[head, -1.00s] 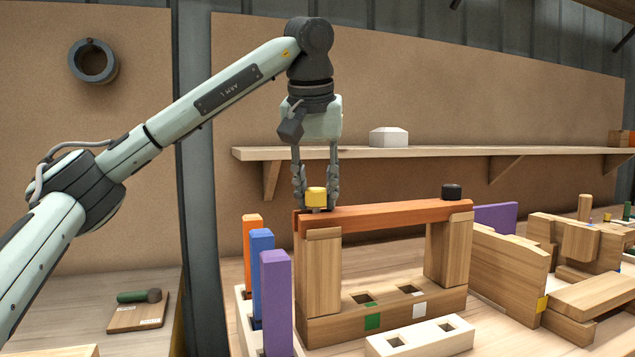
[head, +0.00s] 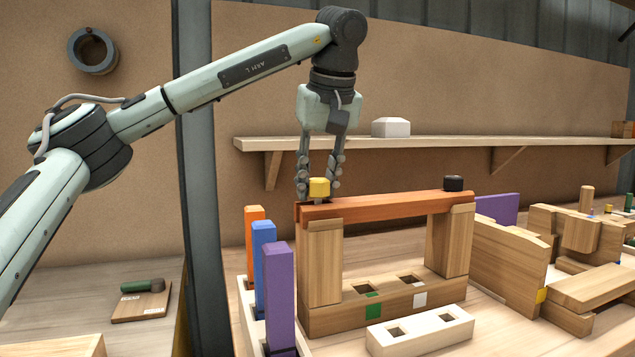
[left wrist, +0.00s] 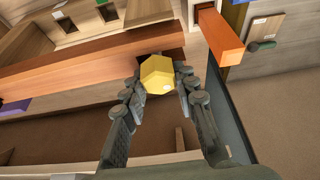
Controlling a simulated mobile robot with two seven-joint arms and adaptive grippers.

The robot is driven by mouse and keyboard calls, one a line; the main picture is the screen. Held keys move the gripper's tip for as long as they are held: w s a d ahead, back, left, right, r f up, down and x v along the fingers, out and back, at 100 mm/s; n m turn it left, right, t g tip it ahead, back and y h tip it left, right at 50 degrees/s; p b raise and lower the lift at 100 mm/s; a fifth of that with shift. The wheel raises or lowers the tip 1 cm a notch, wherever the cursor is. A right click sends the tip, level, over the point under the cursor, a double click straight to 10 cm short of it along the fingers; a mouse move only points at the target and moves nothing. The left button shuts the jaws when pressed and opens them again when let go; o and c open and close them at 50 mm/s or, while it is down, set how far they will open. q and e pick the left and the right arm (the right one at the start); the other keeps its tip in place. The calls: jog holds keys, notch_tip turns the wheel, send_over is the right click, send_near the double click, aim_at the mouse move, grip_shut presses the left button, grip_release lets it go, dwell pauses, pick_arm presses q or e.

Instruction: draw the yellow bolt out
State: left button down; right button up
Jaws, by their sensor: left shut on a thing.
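The yellow bolt (head: 319,187) has a faceted head that sits at the left end of the orange beam (head: 390,205). My left gripper (head: 320,189) points down from above, its two fingers shut on the bolt's head. In the left wrist view the yellow bolt (left wrist: 158,74) lies between the fingertips of my left gripper (left wrist: 160,82), at the beam's edge. The bolt's shank is hidden, so I cannot tell how deep it sits. A black bolt (head: 453,184) stands at the beam's right end. My right gripper is not in view.
Two wooden posts (head: 322,262) on a slotted base (head: 390,300) carry the beam. Orange, blue and purple upright blocks (head: 281,300) stand at the left front. A wall shelf (head: 450,143) with a white block (head: 391,127) runs behind. Wooden assemblies (head: 560,250) crowd the right.

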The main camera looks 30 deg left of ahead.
pick_arm(q)
jog(key=shift+n, duration=0.4)
jog(key=shift+r, duration=0.1)
notch_tip(320, 180, up, 11)
dwell(1.8)
jog(key=shift+r, duration=0.1)
